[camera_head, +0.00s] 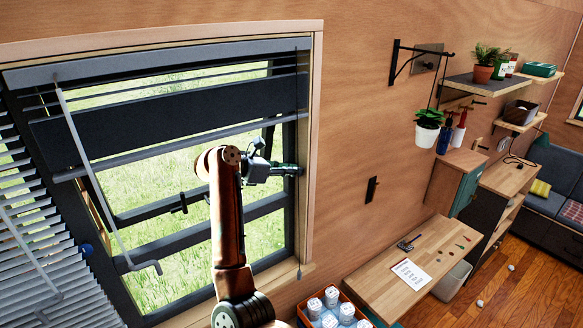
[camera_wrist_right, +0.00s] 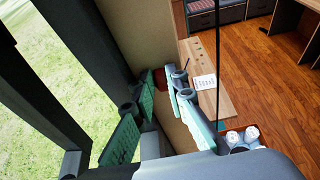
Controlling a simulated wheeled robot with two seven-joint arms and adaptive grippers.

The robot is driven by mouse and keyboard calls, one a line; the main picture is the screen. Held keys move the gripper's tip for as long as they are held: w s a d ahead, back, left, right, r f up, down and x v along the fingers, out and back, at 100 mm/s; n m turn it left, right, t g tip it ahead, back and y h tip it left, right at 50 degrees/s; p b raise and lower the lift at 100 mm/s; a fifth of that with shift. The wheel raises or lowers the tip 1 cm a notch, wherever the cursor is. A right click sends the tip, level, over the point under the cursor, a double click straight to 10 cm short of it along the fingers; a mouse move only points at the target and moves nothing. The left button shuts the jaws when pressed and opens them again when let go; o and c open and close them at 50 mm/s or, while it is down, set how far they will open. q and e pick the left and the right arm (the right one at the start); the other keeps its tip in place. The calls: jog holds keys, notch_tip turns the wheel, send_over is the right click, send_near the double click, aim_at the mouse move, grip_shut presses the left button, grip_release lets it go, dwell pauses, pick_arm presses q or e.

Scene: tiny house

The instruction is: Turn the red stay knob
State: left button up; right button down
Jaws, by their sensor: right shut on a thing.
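My right gripper (camera_head: 297,169) is at the right side of the window frame (camera_head: 302,215), its green fingers pointing right. In the head view it covers what it grips, and I see no red knob there. In the right wrist view my right gripper (camera_wrist_right: 166,92) has its two green fingers on either side of a small dark red piece, which appears to be the red stay knob (camera_wrist_right: 159,77). The fingers are closed on it, partly hiding it. My left gripper is in neither view.
The tilted window sash (camera_head: 130,150) stands open behind my arm. A blue knob (camera_head: 87,248) is on the left side. A crate of white containers (camera_head: 332,305) and a wooden desk (camera_head: 440,250) are below right. The wall right of the window is mostly bare.

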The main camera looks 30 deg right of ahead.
jog(key=c, duration=1.9)
grip_release()
jog(key=shift+c, duration=0.2)
jog(key=s+a, duration=0.1)
jog(key=a, duration=1.2)
jog(key=shift+s+r, duration=0.2)
jog(key=shift+s, duration=0.2)
